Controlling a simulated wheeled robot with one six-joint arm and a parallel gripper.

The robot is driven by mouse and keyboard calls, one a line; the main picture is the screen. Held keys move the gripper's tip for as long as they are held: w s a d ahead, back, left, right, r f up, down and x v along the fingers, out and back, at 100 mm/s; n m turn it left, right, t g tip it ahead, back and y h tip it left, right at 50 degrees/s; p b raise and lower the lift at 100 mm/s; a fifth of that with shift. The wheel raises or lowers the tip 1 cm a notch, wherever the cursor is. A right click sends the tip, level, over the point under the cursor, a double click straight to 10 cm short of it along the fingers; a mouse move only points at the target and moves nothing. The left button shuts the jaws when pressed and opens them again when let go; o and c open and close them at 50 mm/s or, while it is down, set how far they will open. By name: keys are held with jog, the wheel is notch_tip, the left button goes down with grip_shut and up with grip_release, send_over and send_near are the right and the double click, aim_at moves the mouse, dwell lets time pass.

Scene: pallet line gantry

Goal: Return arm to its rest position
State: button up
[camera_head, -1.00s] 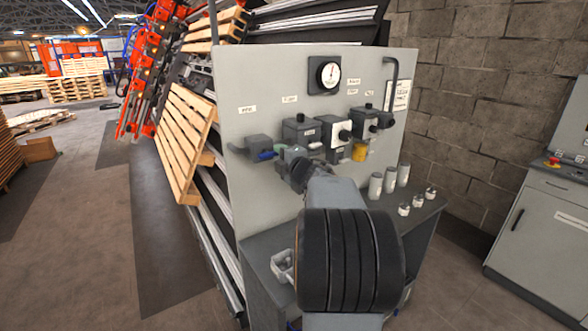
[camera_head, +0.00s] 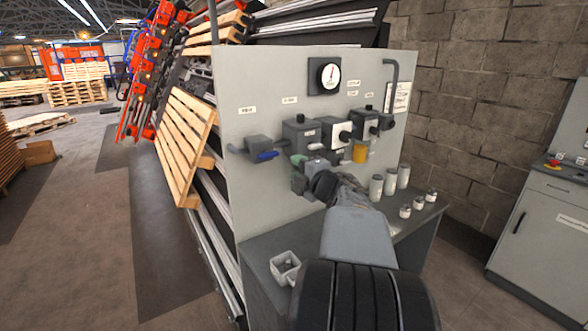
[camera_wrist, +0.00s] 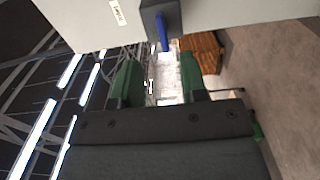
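My gripper (camera_head: 299,162) is in front of the grey valve panel (camera_head: 235,100), just right of and slightly below the blue-handled valve (camera_head: 262,155). In the wrist view its two green fingers (camera_wrist: 158,80) stand apart with nothing between them. The blue handle (camera_wrist: 163,30) shows beyond the fingertips and apart from them. My arm reaches up from the bottom of the head view and hides part of the bench.
A tilted wooden pallet (camera_head: 185,140) stands left of the panel. A grey cabinet (camera_head: 540,225) stands at right.

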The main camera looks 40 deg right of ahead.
dwell(0.3)
jog(key=s+d+f+m+g+h, duration=0.5)
jog(key=d+f+m+g+h, duration=0.15)
jog(key=m, duration=0.55)
jog(key=s+a+f+m+g, duration=0.2)
jog(key=a+f+m+g, duration=0.3)
jog(key=f, duration=0.1)
jog(key=s+a+f+g+y, duration=0.1)
jog(key=a+f+y, duration=0.1)
jog(key=a, duration=0.7)
jog(key=s+a+f+y, duration=0.2)
jog(key=a+y, duration=0.2)
jog(key=a, duration=0.6)
jog(key=s+a+f+n+g+y, duration=0.1)
jog(key=s+a+f+y, duration=0.1)
jog(key=a, duration=0.8)
jog(key=shift+s+a+f+g+y, duration=0.2)
jog(key=shift+g+y, duration=0.15)
jog(key=shift+y, duration=0.2)
